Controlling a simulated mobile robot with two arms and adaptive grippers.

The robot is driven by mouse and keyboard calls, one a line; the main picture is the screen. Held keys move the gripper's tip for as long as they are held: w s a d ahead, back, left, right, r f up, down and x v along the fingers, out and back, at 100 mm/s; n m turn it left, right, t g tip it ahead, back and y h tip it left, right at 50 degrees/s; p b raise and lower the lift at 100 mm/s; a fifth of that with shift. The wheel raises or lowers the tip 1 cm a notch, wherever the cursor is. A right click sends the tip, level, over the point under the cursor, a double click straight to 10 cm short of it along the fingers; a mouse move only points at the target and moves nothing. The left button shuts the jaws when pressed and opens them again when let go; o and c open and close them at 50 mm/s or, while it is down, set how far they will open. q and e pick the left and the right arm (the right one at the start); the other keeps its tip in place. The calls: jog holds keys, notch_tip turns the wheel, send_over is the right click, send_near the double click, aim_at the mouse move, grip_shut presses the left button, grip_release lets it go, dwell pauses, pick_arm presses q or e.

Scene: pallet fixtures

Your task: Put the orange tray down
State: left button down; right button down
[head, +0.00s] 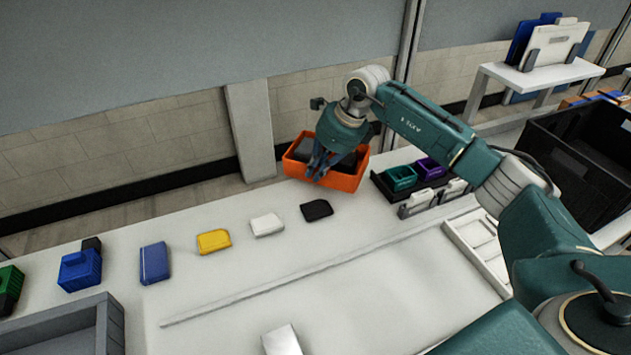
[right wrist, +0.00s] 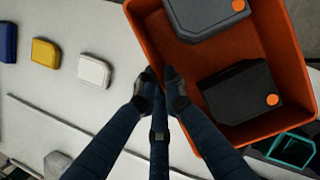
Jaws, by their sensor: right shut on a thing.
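The orange tray (head: 345,183) is at the far side of the white table, in the upper middle of the head view. In the right wrist view the tray (right wrist: 285,30) holds two dark grey cases (right wrist: 238,90) with orange dots. My right gripper (head: 317,172) is shut on the tray's wall, and its fingertips meet at the rim in the right wrist view (right wrist: 162,78). I cannot tell whether the tray's base touches the table. My left gripper is not in view.
A row of black, white (head: 266,224), yellow (head: 213,241) and blue (head: 154,263) pieces lies left of the tray. A black rack with teal (head: 401,178) and purple bins stands right of it. A large black crate (head: 575,155) is far right. The table's middle is mostly clear.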

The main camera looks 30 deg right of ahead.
jog(key=shift+f+p, duration=0.4)
jog(key=shift+f, duration=1.9)
jog(key=shift+f, duration=0.1)
jog(key=c, duration=2.2)
grip_release()
jog(key=shift+f, duration=0.1)
jog(key=shift+o, duration=0.2)
